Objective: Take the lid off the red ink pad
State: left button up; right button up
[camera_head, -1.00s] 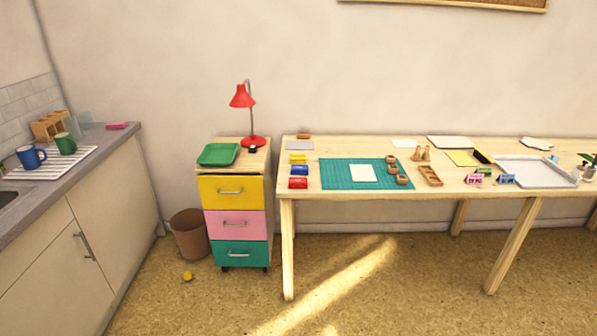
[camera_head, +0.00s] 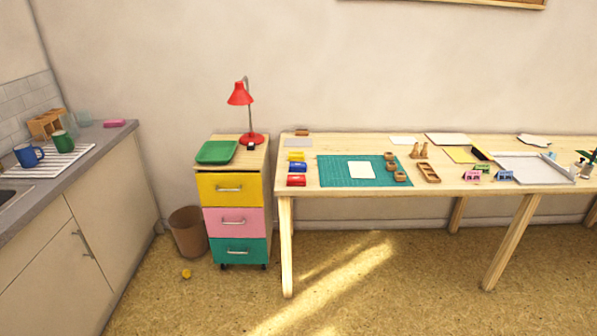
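The red ink pad (camera_head: 297,180) lies near the front left corner of the wooden table (camera_head: 430,189). It looks like a small red box with a pale mark; whether its lid is on is too small to tell. A blue pad (camera_head: 298,168) and a yellow pad (camera_head: 297,156) lie behind it in a row. Neither of my grippers is in view.
A green cutting mat (camera_head: 331,173) with a white sheet (camera_head: 361,170) lies right of the pads. A drawer unit (camera_head: 234,189) with a red lamp (camera_head: 241,95) and green tray (camera_head: 216,152) stands left of the table. The floor in front is mostly clear, with a small yellow ball (camera_head: 186,273).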

aim_at(291, 178)
jog(key=i+j+z, duration=0.1)
jog(key=z, duration=0.3)
jog(key=i+j+z, duration=0.1)
jog(key=z, duration=0.25)
jog(key=j+z, duration=0.15)
jog(key=z, duration=0.25)
jog(key=i+j+z, duration=0.1)
jog(key=z, duration=0.25)
jog(key=j, duration=0.1)
